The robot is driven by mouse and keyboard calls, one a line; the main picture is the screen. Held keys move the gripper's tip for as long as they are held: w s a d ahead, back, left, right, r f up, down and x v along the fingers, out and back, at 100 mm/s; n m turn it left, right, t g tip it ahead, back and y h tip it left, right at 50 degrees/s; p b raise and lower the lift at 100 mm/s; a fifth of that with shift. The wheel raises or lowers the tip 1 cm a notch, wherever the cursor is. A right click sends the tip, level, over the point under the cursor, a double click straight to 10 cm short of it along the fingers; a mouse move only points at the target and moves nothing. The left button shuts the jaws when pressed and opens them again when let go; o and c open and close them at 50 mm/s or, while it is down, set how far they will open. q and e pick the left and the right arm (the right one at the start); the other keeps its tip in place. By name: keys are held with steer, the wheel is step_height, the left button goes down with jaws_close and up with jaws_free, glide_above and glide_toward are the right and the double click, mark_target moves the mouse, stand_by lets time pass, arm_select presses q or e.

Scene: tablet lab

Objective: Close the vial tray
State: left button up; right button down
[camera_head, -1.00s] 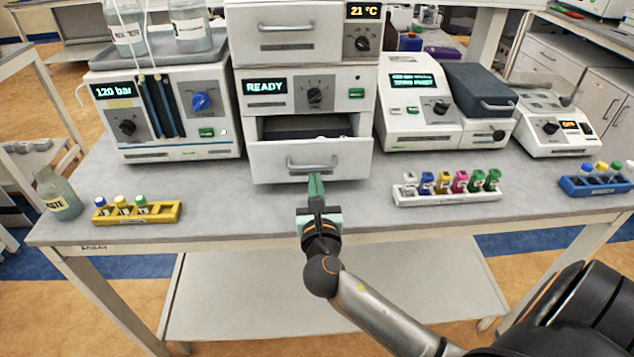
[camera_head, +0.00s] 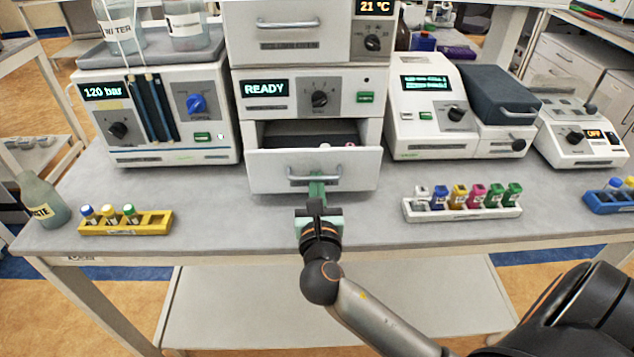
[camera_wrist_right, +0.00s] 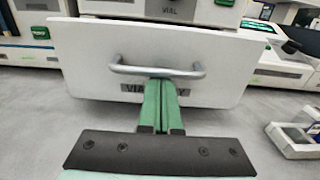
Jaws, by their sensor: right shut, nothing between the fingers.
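The vial tray (camera_head: 268,172) is a white drawer with a grey bar handle (camera_head: 315,177), pulled out below the READY panel. Its dark inside shows behind the front, with small items near the right. My right gripper (camera_head: 317,185) has its green fingers together and empty, at the drawer front just below the handle. In the right wrist view the closed fingers (camera_wrist_right: 160,90) point at the front, overlap the handle's lower edge and cover part of the tray's label (camera_wrist_right: 130,88). I cannot tell if they touch the front. My left gripper is out of view.
A yellow rack (camera_head: 152,224) with vials stands on the left of the bench, near a glass bottle (camera_head: 42,200). A white rack (camera_head: 465,211) with coloured vials stands on the right. The bench beside the drawer front is clear.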

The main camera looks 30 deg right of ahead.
steer(key=shift+w+d+r+p, duration=0.15)
steer(key=shift+w+d+p, duration=0.05)
steer(key=shift+w+p, duration=0.2)
steer(key=p+x, duration=0.2)
steer(key=x, duration=0.8)
steer(key=shift+w, duration=0.1)
steer(key=shift+d+r, duration=0.15)
